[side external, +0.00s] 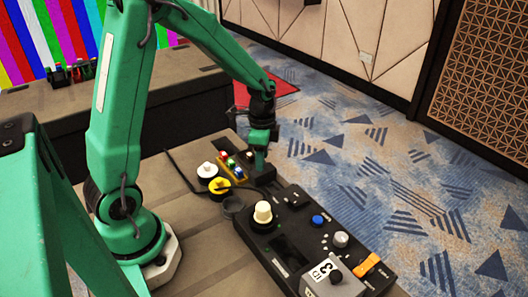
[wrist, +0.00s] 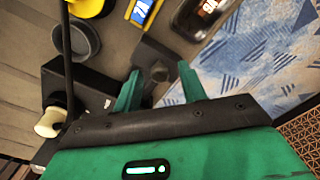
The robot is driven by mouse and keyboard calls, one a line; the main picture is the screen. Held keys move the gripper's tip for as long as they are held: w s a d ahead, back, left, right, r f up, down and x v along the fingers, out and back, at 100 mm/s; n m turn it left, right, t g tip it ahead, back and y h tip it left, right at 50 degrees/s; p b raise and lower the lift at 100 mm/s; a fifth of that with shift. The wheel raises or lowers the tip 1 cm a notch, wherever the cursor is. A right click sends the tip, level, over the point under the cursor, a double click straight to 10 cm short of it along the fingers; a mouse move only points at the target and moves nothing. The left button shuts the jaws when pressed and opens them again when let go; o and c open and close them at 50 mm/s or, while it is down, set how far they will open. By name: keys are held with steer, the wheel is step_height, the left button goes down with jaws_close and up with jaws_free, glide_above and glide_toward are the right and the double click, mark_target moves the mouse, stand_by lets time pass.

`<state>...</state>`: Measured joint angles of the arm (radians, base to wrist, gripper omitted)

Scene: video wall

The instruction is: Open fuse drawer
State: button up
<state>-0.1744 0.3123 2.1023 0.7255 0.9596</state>
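A black control box (side external: 300,235) lies on the table, with a cream knob (side external: 263,212), a blue button (side external: 318,220) and a grey knob (side external: 341,239) on top. A dark grey block with a small round knob (wrist: 158,72) sits by the box's far end; it looks like the fuse drawer, but I cannot tell how far it is pulled out. My gripper (wrist: 158,88) is open, pointing down, its green fingers apart on either side of that knob. Contact is not clear. In the side view the gripper (side external: 261,160) hides part of the block.
A white-topped round item (side external: 207,171), a yellow one (side external: 219,186) and a dark grey cup (wrist: 80,40) stand left of the block. A small panel with coloured buttons (side external: 232,165) is close behind. The table edge and patterned carpet (side external: 400,170) lie to the right.

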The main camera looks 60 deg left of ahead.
steer(key=shift+r, duration=0.1)
steer(key=shift+r, duration=3.8)
steer(key=shift+r, duration=0.1)
steer(key=s+d+r+n+t, duration=0.2)
steer(key=s+d+r+n, duration=0.1)
steer(key=s, duration=0.4)
steer(key=s+d+r+n+t, duration=0.3)
steer(key=s+r+n, duration=0.3)
steer(key=s+r, duration=0.1)
steer(key=shift+s+d+t, duration=0.3)
steer(key=shift+s, duration=0.2)
